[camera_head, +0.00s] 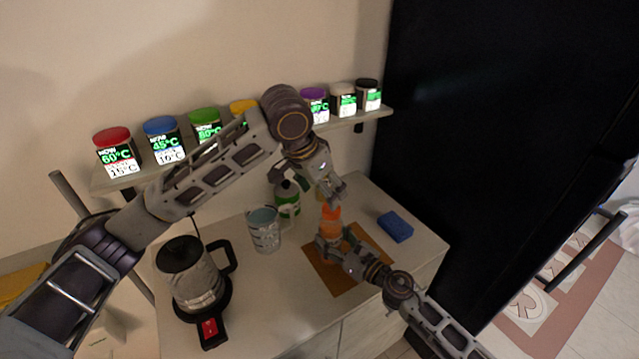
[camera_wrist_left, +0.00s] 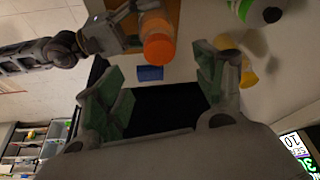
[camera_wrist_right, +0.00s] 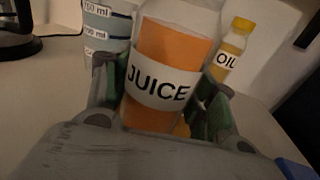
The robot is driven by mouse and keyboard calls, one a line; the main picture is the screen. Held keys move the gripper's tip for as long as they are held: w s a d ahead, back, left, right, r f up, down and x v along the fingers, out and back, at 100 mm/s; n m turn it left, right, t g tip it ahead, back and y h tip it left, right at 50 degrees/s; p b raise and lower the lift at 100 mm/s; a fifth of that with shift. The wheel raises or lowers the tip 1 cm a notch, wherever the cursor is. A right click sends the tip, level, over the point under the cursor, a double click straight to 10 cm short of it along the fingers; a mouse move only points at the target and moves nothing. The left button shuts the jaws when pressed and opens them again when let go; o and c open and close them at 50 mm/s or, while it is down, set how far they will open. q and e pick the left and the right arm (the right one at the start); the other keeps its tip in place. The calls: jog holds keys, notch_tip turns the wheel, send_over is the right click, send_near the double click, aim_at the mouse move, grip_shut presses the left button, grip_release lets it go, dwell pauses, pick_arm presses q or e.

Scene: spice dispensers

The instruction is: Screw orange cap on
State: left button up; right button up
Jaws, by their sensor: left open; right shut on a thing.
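The juice bottle (camera_wrist_right: 165,60) is clear, labelled JUICE and holds orange liquid. It stands upright on a brown mat (camera_head: 335,282). My right gripper (camera_head: 332,246) is shut on the bottle's body; its fingers show on both sides in the right wrist view. The orange cap (camera_head: 331,213) sits at the bottle's top and also shows in the left wrist view (camera_wrist_left: 160,48). I cannot tell how tightly it sits. My left gripper (camera_head: 337,193) is above the cap, apart from it. Its fingers are open and empty in the left wrist view (camera_wrist_left: 162,90).
A measuring cup (camera_head: 264,232), a kettle (camera_head: 193,275) and a green-labelled bottle (camera_head: 287,198) stand to the left. An oil bottle (camera_wrist_right: 234,45) is behind the juice. A blue sponge (camera_head: 395,226) lies to the right. A shelf (camera_head: 372,113) of lidded jars runs along the wall.

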aim_at(331, 213)
pick_arm(q)
jog(key=shift+x, duration=4.65)
jog(key=shift+d, duration=0.1)
jog(key=shift+c, duration=0.3)
jog(key=c, duration=1.1)
jog(key=shift+m, duration=0.3)
jog(key=shift+m+g+h, duration=0.35)
jog(key=shift+m+g, duration=0.2)
jog(key=shift+m, duration=1.05)
jog(key=shift+m+g+h, duration=0.35)
jog(key=shift+m+g, duration=0.2)
jog(key=shift+m, duration=1.05)
jog(key=shift+f+m+g, duration=0.1)
jog(key=shift+m+g, duration=0.3)
jog(key=shift+m, duration=0.7)
